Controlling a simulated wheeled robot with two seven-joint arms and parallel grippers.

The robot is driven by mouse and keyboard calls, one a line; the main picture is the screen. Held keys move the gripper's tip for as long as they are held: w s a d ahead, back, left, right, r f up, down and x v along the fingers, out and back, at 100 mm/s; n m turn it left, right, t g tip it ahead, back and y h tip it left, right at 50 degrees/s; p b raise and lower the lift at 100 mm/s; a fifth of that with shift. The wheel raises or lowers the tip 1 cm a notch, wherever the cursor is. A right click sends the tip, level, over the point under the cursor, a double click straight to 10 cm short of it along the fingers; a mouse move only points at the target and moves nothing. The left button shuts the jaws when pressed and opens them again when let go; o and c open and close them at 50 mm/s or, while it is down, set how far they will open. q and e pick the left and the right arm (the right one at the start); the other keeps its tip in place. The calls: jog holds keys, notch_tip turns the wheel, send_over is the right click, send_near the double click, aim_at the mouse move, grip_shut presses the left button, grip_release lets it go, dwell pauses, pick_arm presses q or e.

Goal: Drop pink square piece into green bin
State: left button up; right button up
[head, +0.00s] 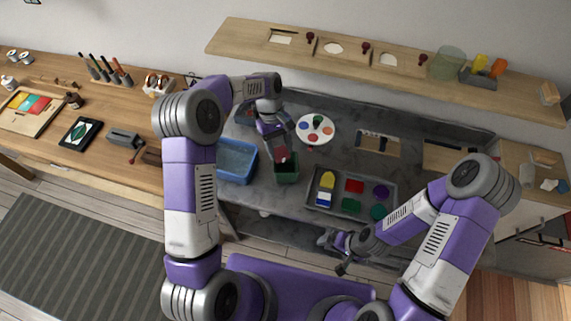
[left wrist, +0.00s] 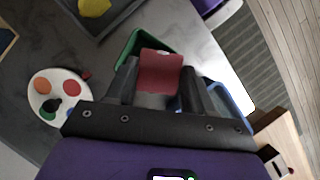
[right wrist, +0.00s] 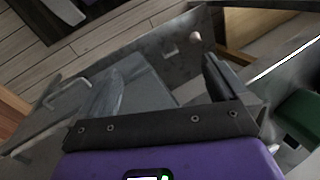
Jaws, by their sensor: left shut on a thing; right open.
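The pink square piece (left wrist: 160,72) is between the fingers of my left gripper (left wrist: 158,90), which is shut on it. In the head view the piece (head: 281,153) shows small and dark pink under my left gripper (head: 279,145), over the opening of the green bin (head: 287,174). The bin's green rim (left wrist: 130,45) shows just beyond the piece in the left wrist view; the piece hides part of the bin. My right gripper (head: 342,254) is open and empty, in front of the worktop's front edge.
A blue bin (head: 237,161) stands left of the green bin. A grey tray (head: 314,205) with several coloured pieces lies to the right. A round white palette (head: 327,139) with paint spots is behind. A wooden shelf (head: 232,38) runs along the wall.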

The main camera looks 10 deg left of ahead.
pick_arm(q)
notch_tip(320, 180, down, 5)
jog(key=b, duration=0.3)
jog(key=shift+f, duration=0.1)
jog(key=o, duration=1.2)
jog(key=v, duration=0.7)
jog(key=shift+w+r+p, duration=0.15)
jog(key=shift+r+p, duration=0.15)
